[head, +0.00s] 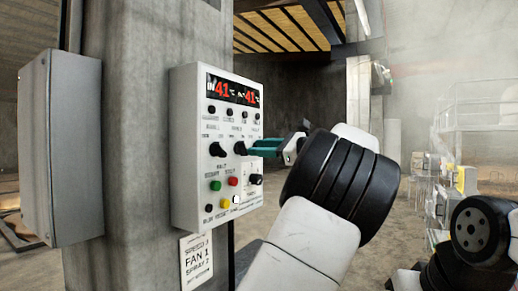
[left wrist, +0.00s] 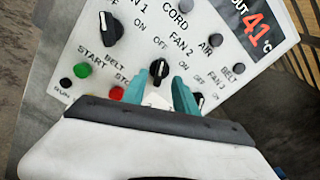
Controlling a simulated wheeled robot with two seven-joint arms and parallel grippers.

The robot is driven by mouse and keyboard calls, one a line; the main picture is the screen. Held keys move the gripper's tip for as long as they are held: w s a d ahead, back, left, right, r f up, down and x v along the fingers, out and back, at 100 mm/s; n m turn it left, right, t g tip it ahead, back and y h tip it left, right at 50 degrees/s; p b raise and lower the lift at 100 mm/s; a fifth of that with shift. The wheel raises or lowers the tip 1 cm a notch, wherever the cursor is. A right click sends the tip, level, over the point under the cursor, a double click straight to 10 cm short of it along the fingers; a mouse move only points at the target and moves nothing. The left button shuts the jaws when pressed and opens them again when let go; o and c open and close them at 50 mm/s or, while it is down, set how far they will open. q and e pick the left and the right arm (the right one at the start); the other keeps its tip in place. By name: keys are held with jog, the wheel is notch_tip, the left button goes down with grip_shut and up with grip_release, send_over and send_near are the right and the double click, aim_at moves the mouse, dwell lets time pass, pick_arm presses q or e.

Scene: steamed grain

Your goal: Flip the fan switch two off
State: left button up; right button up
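The fan switch two (left wrist: 158,70) is a black rotary knob beside the "FAN 2" print on the white control panel, in the left wrist view. A pale mark shows on its face; its exact setting is hard to read. In the head view this knob (head: 240,148) sits in the panel's middle row. My left gripper (left wrist: 160,92) has its two teal fingers apart, one on each side of the knob's lower part. In the head view the left gripper (head: 265,147) reaches the panel from the right. Whether the fingers touch the knob is unclear. My right gripper is out of view.
The control panel (head: 184,150) hangs on a concrete pillar (head: 140,130), beside a grey box (head: 75,150). The fan 1 knob (left wrist: 108,28) and fan 3 knob (left wrist: 196,101) flank the middle one. A green button (left wrist: 81,71) and red button (left wrist: 116,93) lie close by.

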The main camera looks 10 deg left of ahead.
aim_at(246, 147)
pick_arm(q)
jog(key=shift+x, duration=2.35)
jog(key=shift+c, duration=0.4)
grip_shut()
